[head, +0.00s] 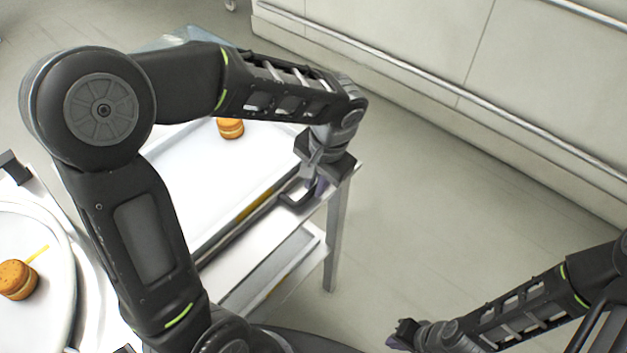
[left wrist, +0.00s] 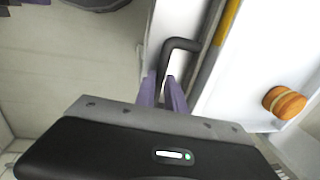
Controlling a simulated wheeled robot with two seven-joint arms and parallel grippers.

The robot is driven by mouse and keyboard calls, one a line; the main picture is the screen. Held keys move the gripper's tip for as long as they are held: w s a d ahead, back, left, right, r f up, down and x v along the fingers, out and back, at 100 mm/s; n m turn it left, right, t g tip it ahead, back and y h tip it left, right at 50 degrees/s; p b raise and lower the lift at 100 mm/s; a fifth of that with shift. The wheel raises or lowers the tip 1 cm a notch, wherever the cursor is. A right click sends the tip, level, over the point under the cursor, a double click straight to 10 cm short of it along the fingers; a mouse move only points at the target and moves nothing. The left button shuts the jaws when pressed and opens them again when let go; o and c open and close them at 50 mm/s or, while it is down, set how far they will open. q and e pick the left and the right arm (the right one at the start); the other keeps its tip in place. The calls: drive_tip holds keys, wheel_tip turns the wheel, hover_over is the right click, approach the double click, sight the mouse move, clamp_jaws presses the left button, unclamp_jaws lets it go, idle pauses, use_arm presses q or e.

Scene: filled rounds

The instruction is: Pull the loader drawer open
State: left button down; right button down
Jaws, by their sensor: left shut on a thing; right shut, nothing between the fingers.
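The loader (head: 180,190) is a white-topped unit at the left in the head view, partly hidden by my left arm. A dark bent drawer handle (head: 293,199) is at its near right corner; it also shows in the left wrist view (left wrist: 181,44). My left gripper (head: 314,188) is shut on the handle, its purple fingers (left wrist: 163,90) at one end of the bar. How far the drawer stands out cannot be told. My right gripper (head: 398,338) is shut and empty, low over the floor at the bottom right.
A filled orange-brown round (head: 230,128) lies on the white top; it also shows in the left wrist view (left wrist: 284,102). Another round (head: 17,279) lies on a white plate (head: 50,325) at the left. A pale wall with a rail (head: 400,75) runs behind. Floor right of the loader is clear.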

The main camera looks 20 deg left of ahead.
use_arm(q)
drive_tip(key=c, duration=1.4)
unclamp_jaws()
wheel_tip(320, 180, up, 8)
drive_tip(key=d, duration=0.1)
drive_tip(key=shift+s+d+f, duration=0.15)
drive_tip(key=shift+s+d, duration=0.05)
